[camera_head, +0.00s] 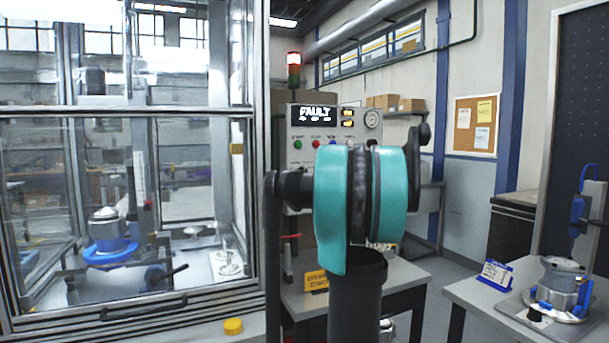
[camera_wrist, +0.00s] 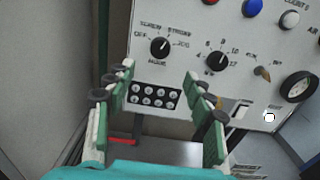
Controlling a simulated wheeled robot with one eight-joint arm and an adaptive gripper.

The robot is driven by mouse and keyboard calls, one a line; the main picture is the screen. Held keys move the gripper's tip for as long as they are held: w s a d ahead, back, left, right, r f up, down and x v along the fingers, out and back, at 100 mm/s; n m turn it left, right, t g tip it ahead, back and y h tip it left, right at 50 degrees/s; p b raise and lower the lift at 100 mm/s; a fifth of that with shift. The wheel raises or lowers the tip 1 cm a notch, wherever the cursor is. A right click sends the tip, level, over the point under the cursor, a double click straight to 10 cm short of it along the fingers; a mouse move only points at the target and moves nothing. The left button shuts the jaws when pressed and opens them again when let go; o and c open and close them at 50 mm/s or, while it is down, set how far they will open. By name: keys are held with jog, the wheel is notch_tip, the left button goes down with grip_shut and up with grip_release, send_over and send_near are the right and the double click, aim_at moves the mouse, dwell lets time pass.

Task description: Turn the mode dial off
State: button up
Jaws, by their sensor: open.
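The mode dial (camera_wrist: 160,47) is a round black knob with a pale pointer line, on the light control panel (camera_wrist: 225,25) in the wrist view. Its pointer appears to lean up and right, away from the OFF label at its left. My gripper (camera_wrist: 159,72) is open and empty, its two green-and-grey fingers reaching toward the panel. The dial shows just beyond the fingertips, between and above them, apparently not touched. In the head view the control panel (camera_head: 300,145) stands behind my teal arm, which hides its lower part and my gripper.
A glazed enclosure (camera_head: 120,109) stands left; a table with a housing (camera_head: 560,285) stands right.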

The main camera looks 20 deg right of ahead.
aim_at(303, 171)
jog(key=w, duration=1.1)
jog(key=shift+a, duration=0.2)
jog(key=c, duration=1.1)
